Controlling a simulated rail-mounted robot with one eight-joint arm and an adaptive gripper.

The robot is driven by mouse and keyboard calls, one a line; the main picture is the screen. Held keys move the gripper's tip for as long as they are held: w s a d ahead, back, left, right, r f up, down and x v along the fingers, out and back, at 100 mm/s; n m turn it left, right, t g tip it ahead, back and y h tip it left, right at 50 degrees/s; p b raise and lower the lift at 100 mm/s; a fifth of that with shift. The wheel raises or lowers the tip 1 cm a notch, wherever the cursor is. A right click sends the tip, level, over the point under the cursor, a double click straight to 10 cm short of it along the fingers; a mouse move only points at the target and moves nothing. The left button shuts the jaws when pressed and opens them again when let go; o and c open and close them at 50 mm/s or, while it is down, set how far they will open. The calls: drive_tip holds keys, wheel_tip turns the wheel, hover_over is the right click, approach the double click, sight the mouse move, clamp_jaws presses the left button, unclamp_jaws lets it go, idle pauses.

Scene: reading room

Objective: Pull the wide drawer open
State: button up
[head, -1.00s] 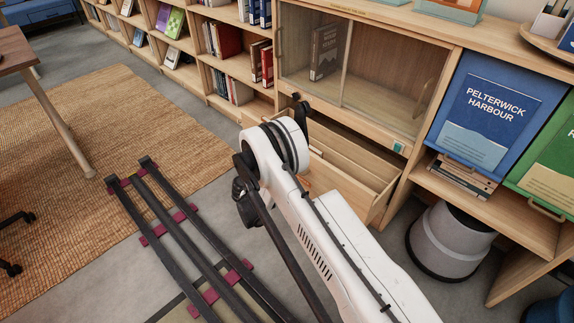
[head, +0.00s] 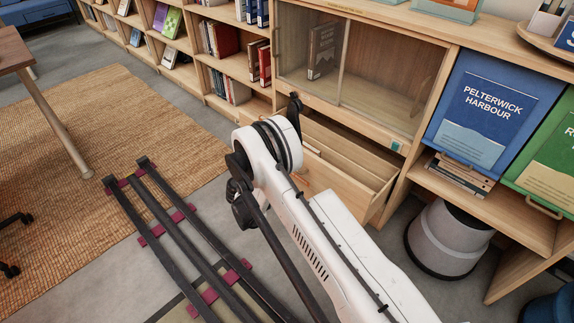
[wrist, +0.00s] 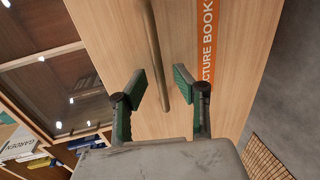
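The wide drawer (head: 335,185) is at the bottom of the wooden cabinet and stands partly open. Its divided inside shows from above, and my arm hides the left part of its front. In the wrist view, the drawer's pale wood front (wrist: 235,60) fills the middle, with an orange label ending in "CTURE BOOK". The fingers are open, one on each side of the bar, with a gap visible to both. My gripper is hidden in the head view.
A glass-fronted compartment (head: 365,60) is above the drawer. A grey stool (head: 445,240) stands to its right, under a shelf with a blue Pelterwick Harbour display (head: 488,110). Dark floor rails (head: 180,235) and a woven rug (head: 130,130) are to the left. Grey floor is clear before the drawer.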

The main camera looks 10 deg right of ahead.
drive_tip(key=v, duration=1)
drive_tip(key=shift+s, duration=0.15)
drive_tip(key=shift+a+r, duration=0.1)
drive_tip(key=shift+a, duration=0.05)
